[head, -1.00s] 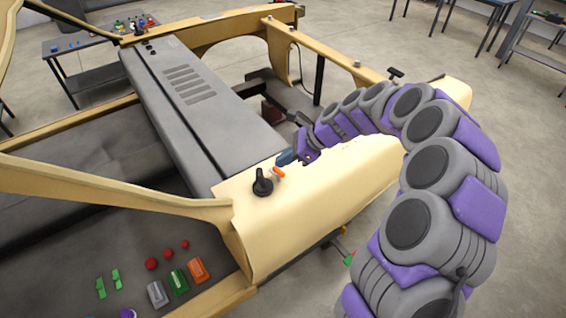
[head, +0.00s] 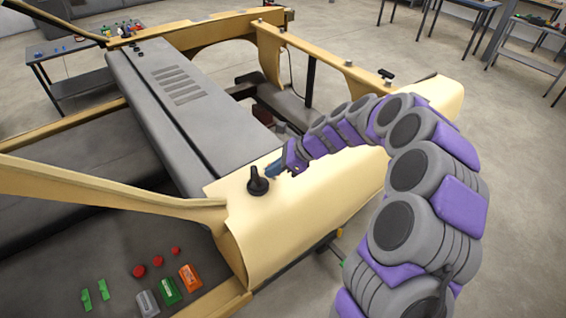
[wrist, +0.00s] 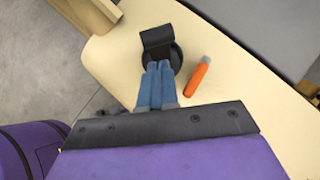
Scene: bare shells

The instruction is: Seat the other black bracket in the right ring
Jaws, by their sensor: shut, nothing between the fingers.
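A black bracket (head: 257,183) stands upright on the near end of the tan shell (head: 300,215), on a round black base. The wrist view shows the bracket (wrist: 157,37) with its round base (wrist: 176,56) around its foot. My gripper (head: 272,172) is low over the shell just right of this bracket. In the wrist view its blue fingers (wrist: 158,68) are together and empty, tips right at the bracket's base; I cannot tell whether they touch. Another black bracket-like piece (head: 386,74) stands at the shell's far end. I cannot make out a ring under it.
An orange piece (wrist: 198,77) lies on the shell close beside my fingers. Red buttons (head: 157,261) and grey, green and orange blocks (head: 189,277) are on the dark panel at lower left. A grey slatted cover (head: 190,120) lies behind.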

